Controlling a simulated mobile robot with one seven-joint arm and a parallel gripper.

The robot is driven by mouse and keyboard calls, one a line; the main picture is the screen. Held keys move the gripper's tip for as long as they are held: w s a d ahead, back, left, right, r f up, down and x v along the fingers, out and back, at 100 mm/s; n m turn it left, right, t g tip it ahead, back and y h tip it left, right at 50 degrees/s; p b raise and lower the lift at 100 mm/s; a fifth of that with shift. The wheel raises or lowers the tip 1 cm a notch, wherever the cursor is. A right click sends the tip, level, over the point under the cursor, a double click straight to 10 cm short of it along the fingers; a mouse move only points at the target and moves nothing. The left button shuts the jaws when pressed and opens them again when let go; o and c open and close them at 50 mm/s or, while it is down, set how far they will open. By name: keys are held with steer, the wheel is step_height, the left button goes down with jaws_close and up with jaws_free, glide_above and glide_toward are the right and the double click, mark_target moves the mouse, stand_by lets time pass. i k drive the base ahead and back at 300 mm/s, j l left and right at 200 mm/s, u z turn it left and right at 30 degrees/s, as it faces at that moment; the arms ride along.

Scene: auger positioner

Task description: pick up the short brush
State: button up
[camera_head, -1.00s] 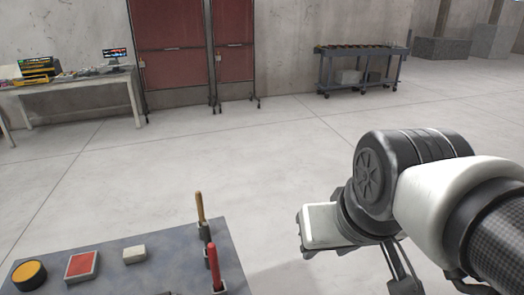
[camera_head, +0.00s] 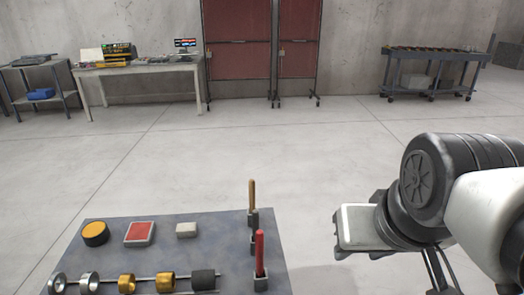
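Two upright handles stand in small dark holders at the right edge of a grey work table (camera_head: 215,240). One is a tan wooden handle (camera_head: 252,195), farther back. The other is a red handle (camera_head: 260,254), nearer and thicker. Their lower ends are hidden in the holders, so I cannot tell which is the short brush. My gripper (camera_head: 440,272) is at the lower right, to the right of the table and apart from both handles. Only thin dark parts of it show below my wrist; its fingertips are cut off or hidden.
On the table are a yellow round pad (camera_head: 95,233), a red square pad (camera_head: 140,233), a pale block (camera_head: 187,230) and several rings on rods (camera_head: 126,283). Open floor lies beyond. A bench (camera_head: 150,68), red panels (camera_head: 237,50) and a cart (camera_head: 430,72) stand by the wall.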

mark_target(254, 214)
steer(key=u, duration=0.6)
steer(key=k+j+z, duration=0.3)
steer(key=k+j, duration=0.2)
steer(key=k, duration=0.15)
steer(key=u, duration=1.3)
steer(key=z, duration=1.3)
steer(key=i+j, duration=0.55)
steer(key=i, duration=0.2)
